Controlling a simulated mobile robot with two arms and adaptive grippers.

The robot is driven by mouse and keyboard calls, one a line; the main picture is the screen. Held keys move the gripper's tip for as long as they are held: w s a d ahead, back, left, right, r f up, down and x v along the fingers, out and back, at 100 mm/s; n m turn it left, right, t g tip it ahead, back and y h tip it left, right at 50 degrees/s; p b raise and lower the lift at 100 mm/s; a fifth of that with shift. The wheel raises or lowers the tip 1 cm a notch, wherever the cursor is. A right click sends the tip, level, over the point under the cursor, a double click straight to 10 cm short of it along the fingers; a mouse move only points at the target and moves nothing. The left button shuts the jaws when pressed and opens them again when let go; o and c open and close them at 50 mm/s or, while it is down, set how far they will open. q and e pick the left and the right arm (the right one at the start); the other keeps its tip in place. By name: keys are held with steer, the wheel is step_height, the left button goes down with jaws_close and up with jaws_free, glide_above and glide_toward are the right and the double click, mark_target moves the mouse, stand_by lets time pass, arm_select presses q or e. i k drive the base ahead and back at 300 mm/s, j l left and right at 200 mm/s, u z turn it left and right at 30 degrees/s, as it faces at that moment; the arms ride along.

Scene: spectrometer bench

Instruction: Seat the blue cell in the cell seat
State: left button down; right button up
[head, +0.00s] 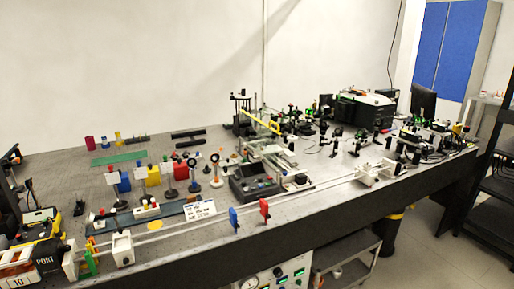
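Several blue things show in the head view, and I cannot tell for sure which is the blue cell. A blue block (123,182) stands on the left part of the bench, beside a yellow block (153,176) and a red block (182,171). A blue plate (233,218) stands upright at the front rail. I cannot clearly make out the cell seat. A white holder (147,210) sits on a blue-grey base in front of the blocks. Neither of my grippers can be made out.
A long rail (318,187) runs along the bench's front edge, with a red plate (264,209) on it. A dark instrument (254,184) stands mid-bench. Dense optics fill the right side. A green mat (117,158) lies back left. A yellow-and-black case (42,228) stands front left.

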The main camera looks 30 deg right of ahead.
mark_target(367, 170)
steer(key=z, duration=1.65)
